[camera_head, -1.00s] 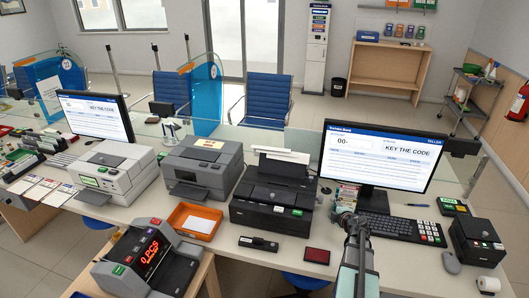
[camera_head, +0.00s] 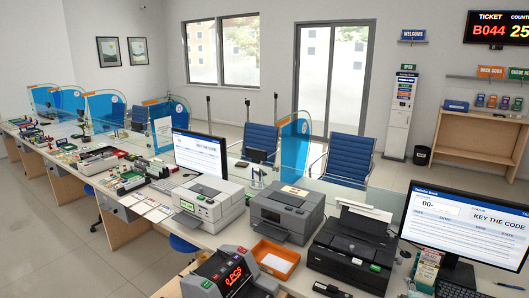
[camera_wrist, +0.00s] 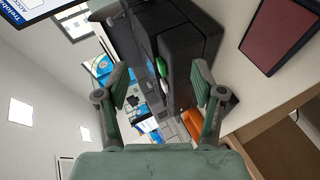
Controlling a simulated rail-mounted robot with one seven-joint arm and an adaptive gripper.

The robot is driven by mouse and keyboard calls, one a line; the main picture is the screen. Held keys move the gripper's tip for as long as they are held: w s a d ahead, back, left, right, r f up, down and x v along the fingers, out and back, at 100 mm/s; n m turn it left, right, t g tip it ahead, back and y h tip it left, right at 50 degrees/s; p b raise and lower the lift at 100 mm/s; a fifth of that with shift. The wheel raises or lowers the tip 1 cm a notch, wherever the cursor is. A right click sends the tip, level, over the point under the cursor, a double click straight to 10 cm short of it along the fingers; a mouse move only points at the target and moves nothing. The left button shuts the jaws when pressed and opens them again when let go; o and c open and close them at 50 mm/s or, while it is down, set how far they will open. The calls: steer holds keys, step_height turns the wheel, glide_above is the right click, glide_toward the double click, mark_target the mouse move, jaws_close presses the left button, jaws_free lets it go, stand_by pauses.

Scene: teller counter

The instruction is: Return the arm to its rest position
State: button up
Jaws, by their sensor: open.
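My gripper (camera_wrist: 160,95) shows in the wrist view with its two fingers spread apart and nothing between them. Beyond the fingers is the black printer (camera_wrist: 180,45) with a green button, close by in that view. In the head view the same black printer (camera_head: 350,250) stands on the counter at the lower right. My arm and gripper are not clearly visible in the head view.
The monitor (camera_head: 465,225) stands at the right of the counter. The grey printer (camera_head: 285,215), an orange tray (camera_head: 268,270) and a currency counter (camera_head: 228,275) are to its left. In the wrist view a dark red pad (camera_wrist: 288,35) lies near the counter edge.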

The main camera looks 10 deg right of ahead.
steer(key=w+a+m+g+h, duration=0.1)
steer(key=a+m+g+h, duration=0.25)
steer(key=a+m, duration=0.65)
steer(key=s+a+f+m+g+y, duration=0.1)
steer(key=s+a+f+g+y, duration=0.25)
steer(key=a, duration=0.65)
steer(key=s+a+f+g+y, duration=0.1)
steer(key=s+a+f+g, duration=0.4)
steer(key=a, duration=0.6)
steer(key=s+a+f+m+g+y, duration=0.1)
steer(key=s+a+f+y, duration=0.15)
steer(key=s+a, duration=0.55)
steer(key=s+a+f+g+b, duration=0.3)
steer(key=s+f+g+b, duration=0.3)
steer(key=s+f, duration=2.2)
steer(key=b, duration=0.4)
steer(key=shift+a+f+g+y+b, duration=0.2)
steer(key=shift+f+g+y+b, duration=0.1)
steer(key=shift+g+y, duration=0.1)
